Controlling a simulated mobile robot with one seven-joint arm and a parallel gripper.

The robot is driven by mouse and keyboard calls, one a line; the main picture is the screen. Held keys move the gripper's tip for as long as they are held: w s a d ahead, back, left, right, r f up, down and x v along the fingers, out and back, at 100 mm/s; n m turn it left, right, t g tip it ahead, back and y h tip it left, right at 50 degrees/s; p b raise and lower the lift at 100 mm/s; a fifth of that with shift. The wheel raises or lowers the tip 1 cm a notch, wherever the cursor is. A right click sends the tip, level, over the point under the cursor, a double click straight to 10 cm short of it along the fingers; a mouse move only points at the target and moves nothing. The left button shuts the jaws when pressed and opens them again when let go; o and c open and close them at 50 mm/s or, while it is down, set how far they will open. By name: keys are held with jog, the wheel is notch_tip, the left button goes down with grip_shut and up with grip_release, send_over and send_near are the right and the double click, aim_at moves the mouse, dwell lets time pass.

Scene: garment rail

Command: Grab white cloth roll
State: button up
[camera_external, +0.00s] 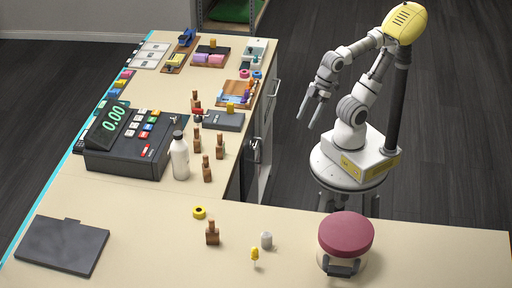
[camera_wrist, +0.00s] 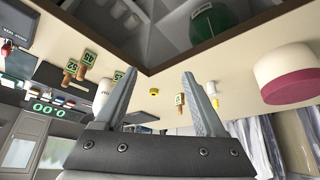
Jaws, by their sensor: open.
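A small pale grey-white cylinder (camera_external: 266,240), which looks like the white cloth roll, stands on the front counter between a wooden block and a large round box. It also shows in the wrist view as a small white cylinder (camera_wrist: 211,88), right of the right finger. My gripper (camera_external: 307,118) is open and empty, held over the floor beyond the counter's inner edge, well apart from the roll. In the wrist view, my two fingers (camera_wrist: 158,75) stand spread with nothing between them.
A yellow pin (camera_external: 254,255), a wooden block (camera_external: 212,234) and a yellow tape ring (camera_external: 199,212) sit near the roll. The round box with a dark red lid (camera_external: 346,234) stands to its right. A white bottle (camera_external: 180,160) and cash register (camera_external: 130,140) stand farther left.

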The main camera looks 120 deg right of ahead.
jog(key=shift+o, duration=0.2)
jog(key=shift+w, duration=0.1)
jog(key=w+d+f+n+t+h, duration=0.1)
jog(key=w+f+n+t, duration=0.1)
jog(key=w, duration=1)
jog(key=n+t+y, duration=0.2)
jog(key=n+y, duration=0.5)
jog(key=y, duration=0.3)
send_near(265, 241)
jog(key=x, duration=1.1)
jog(key=shift+s, duration=0.1)
jog(key=shift+c, duration=0.2)
jog(key=shift+r, duration=0.1)
grip_shut()
